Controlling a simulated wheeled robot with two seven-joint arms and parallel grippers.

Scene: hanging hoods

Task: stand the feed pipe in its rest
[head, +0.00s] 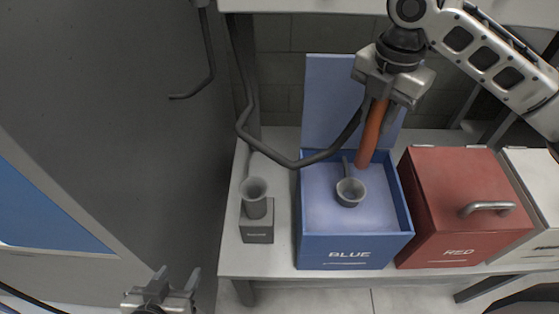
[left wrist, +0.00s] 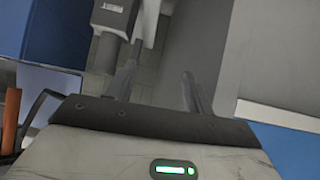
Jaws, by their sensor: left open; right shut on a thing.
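An orange-brown pipe (head: 371,137), which I take as the feed pipe, hangs steeply from my right gripper (head: 383,97). That gripper is shut on its upper end. The pipe's lower end reaches down at the back of the open blue box (head: 355,250); whether it touches the box is unclear. A grey block with a flared cup on top (head: 257,222), which looks like the rest, stands on the bench left of the blue box. The cup looks empty. My left gripper (head: 162,284) is open and empty, low in front of the bench; its apart fingers show in the left wrist view (left wrist: 160,92).
A small grey ladle-like cup (head: 350,191) is in the blue box. A bent dark grey pipe (head: 270,150) hangs from above and passes in front of the box's raised lid (head: 328,85). A closed red box (head: 450,190) with a handle stands to the right.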

